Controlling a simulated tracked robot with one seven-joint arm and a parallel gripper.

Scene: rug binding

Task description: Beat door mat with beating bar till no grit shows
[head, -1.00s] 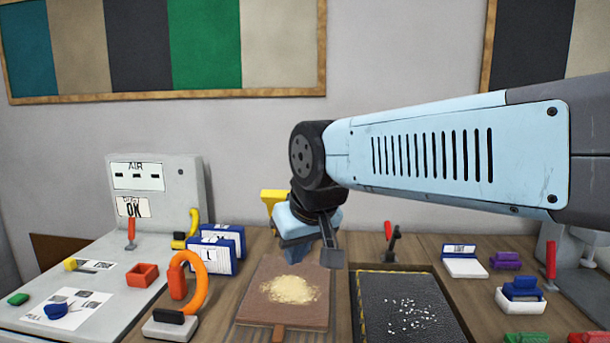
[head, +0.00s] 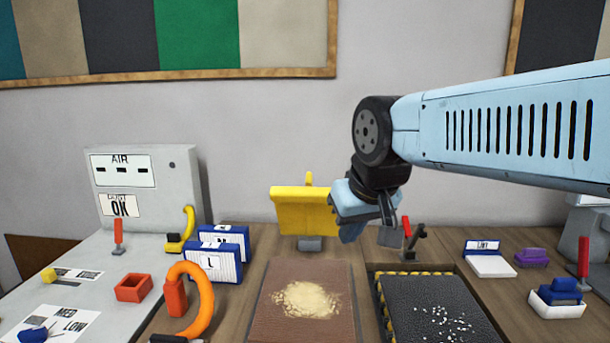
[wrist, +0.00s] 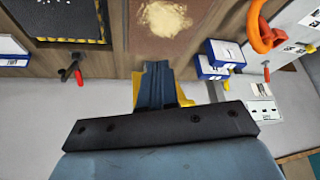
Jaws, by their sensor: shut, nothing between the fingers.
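A brown mat (head: 270,325) lies on the bench with a pale sandy patch of grit (head: 306,299) at its middle. To its right a black ribbed mat (head: 410,305) carries scattered white specks (head: 440,320). I cannot tell which is the door mat. My gripper (head: 350,234) is shut and empty, above the bench behind the two mats. In the wrist view its blue fingers (wrist: 155,68) are together in front of a yellow piece (wrist: 183,92). That yellow piece (head: 303,212) stands on a grey base behind the brown mat. I cannot tell which thing is the beating bar.
An orange looped handle (head: 205,300) and blue-white boxes (head: 215,262) stand left of the brown mat. A grey AIR panel (head: 185,190) is at the back left. A red-handled clamp (head: 412,240) is behind the black mat. A blue brush-like block (head: 560,292) sits at the right.

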